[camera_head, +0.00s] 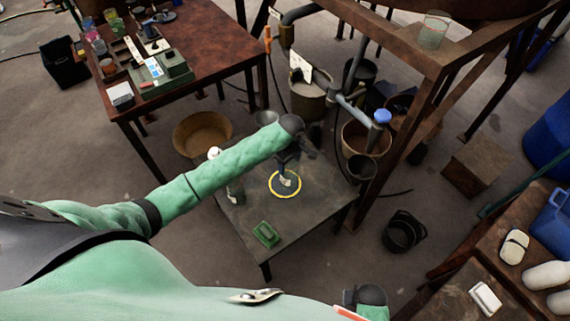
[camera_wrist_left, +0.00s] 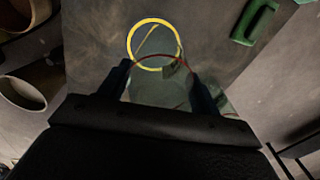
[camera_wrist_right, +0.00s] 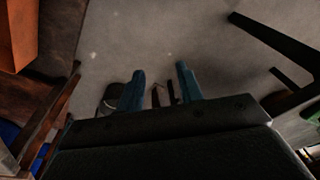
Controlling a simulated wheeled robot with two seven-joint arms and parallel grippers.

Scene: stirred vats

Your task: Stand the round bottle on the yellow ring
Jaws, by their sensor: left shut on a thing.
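The yellow ring (camera_head: 271,186) lies flat on a low grey table (camera_head: 310,212) and also shows in the left wrist view (camera_wrist_left: 129,38). My left gripper (camera_head: 286,164) is over the ring, shut on the round bottle (camera_wrist_left: 155,90). The bottle is clear, with a thin reddish rim between the fingers. In the left wrist view it overlaps the near edge of the ring. In the head view my gripper mostly hides it. I cannot tell whether its base touches the table. My right gripper (camera_wrist_right: 160,86) is open and empty, above the floor.
A green block-like thing (camera_head: 266,234) lies on the low table near its front edge. Another bottle (camera_head: 235,192) stands at the table's left, partly behind my left arm. Buckets and a pipe with a blue knob (camera_head: 382,116) stand close behind and right. The table's front right is clear.

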